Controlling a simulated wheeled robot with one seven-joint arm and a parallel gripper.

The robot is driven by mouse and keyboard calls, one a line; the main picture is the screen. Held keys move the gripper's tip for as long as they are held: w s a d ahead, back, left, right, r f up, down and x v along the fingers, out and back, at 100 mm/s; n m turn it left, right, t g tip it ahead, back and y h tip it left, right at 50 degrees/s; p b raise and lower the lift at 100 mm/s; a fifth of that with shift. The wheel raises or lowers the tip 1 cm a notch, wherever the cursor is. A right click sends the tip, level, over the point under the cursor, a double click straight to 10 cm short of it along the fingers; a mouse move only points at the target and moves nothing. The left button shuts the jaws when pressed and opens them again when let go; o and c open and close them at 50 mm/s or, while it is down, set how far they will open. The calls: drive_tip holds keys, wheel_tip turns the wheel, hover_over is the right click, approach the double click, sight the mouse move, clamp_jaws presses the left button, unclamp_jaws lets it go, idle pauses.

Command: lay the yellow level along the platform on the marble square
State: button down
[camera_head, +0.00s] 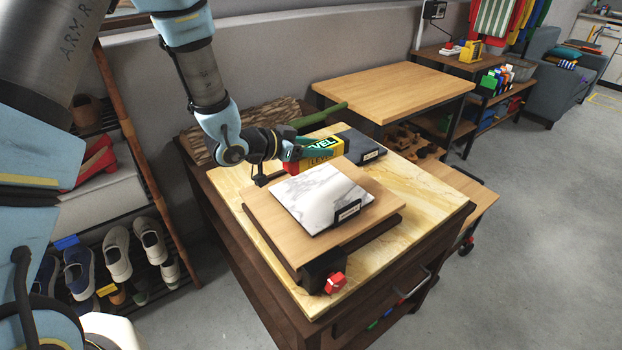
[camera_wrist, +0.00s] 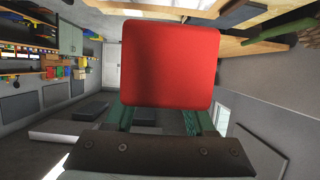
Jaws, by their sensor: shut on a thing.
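The yellow level (camera_head: 318,155), with a red end, is held in my gripper (camera_head: 310,147) above the far left edge of the platform. Its red end (camera_wrist: 170,65) fills the middle of the wrist view and hides the rest of it. The green fingers are shut on the level. The marble square (camera_head: 322,197) is a white, grey-veined slab lying on the wooden platform (camera_head: 262,213). A small dark label holder (camera_head: 347,211) stands at its front right edge. Nothing lies on the marble. Whether the level touches anything below it I cannot tell.
The platform has a red knob (camera_head: 335,283) at its front and stands on a yellowish tabletop (camera_head: 420,215). A dark slab (camera_head: 360,145) lies behind the level, with a green thing (camera_head: 318,115) beyond. A wooden table (camera_head: 395,88) stands behind. A shoe rack (camera_head: 115,250) is at left.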

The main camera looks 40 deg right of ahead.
wheel_tip(320, 180, down, 9)
drive_tip(key=shift+s+r+p, duration=0.1)
drive_tip(key=shift+r+p, duration=0.1)
drive_tip(key=shift+p, duration=0.9)
drive_tip(key=shift+c, duration=1.2)
unclamp_jaws()
drive_tip(key=b+v, duration=0.3)
drive_tip(key=v, duration=0.9)
drive_tip(key=w+a+r+n+t+y, duration=0.2)
drive_tip(key=w+a+n+t+y, duration=0.15)
drive_tip(key=w+a, duration=0.55)
drive_tip(key=w+a+r+n+t+y, duration=0.25)
drive_tip(key=w+a+n+y, duration=0.3)
drive_tip(key=a, duration=0.55)
drive_tip(key=s+a+r+n+y, duration=0.2)
drive_tip(key=a+n+y, duration=0.1)
drive_tip(key=a, duration=0.8)
drive_tip(key=s+a+r+n+g+y, duration=0.1)
drive_tip(key=s+a+r+n+g, duration=0.2)
drive_tip(key=s+a+n, duration=0.2)
drive_tip(key=s+a, duration=0.2)
drive_tip(key=s, duration=0.2)
drive_tip(key=shift+r+g, duration=0.15)
drive_tip(key=shift+g, duration=0.15)
